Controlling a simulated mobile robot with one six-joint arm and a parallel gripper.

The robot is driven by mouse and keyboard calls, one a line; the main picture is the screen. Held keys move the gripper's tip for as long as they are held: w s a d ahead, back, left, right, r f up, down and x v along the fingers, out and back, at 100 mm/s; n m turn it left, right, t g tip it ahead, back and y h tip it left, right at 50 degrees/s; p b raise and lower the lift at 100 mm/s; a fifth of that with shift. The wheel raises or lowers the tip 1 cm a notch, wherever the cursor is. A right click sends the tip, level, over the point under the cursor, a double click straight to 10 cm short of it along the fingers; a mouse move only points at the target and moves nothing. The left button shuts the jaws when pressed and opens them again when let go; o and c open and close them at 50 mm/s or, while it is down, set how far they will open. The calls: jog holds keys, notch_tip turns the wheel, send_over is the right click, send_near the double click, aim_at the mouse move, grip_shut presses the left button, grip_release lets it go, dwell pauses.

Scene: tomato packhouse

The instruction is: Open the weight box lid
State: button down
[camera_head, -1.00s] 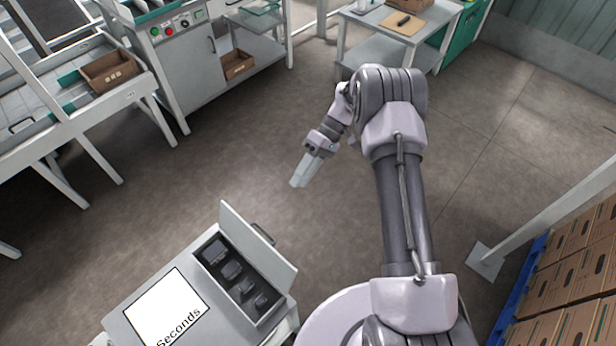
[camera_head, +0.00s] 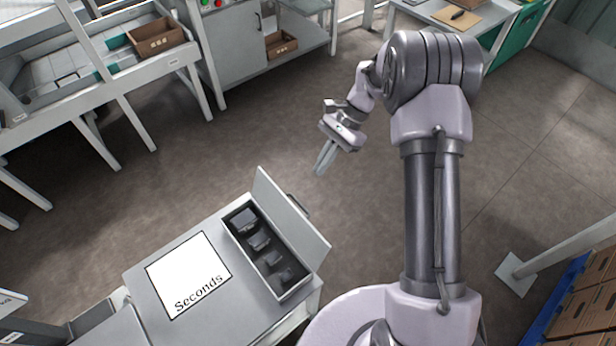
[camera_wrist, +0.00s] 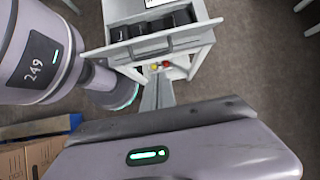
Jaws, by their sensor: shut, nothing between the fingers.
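The weight box (camera_head: 239,234) sits at the right end of a grey bench, with several dark weights in it. Its grey lid (camera_head: 292,228) stands raised along the box's right side, so the inside is open to view. A dark handle (camera_head: 298,204) is on the lid's outer face. In the wrist view the lid (camera_wrist: 195,37) and its handle show at the top, in front of the dark weights. My gripper (camera_head: 320,171) is shut and empty, above the floor beyond the lid's far end, apart from it. Its fingers also show in the wrist view (camera_wrist: 157,94).
A white "Seconds" sheet (camera_head: 188,272) lies on the bench left of the box. A sorting table with a brown carton (camera_head: 155,38) stands back left. Stacked cartons (camera_head: 590,297) and a post (camera_head: 560,245) are at the right. The floor between is clear.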

aim_at(291, 216)
jog(key=s+a+f+b, duration=0.1)
jog(key=a, duration=0.1)
jog(key=s+a+f+b, duration=0.1)
jog(key=s+a+f, duration=0.1)
jog(key=s+a+f+b, duration=0.1)
jog(key=a+f+b, duration=0.1)
jog(key=a, duration=0.1)
jog(key=shift+s, duration=0.35)
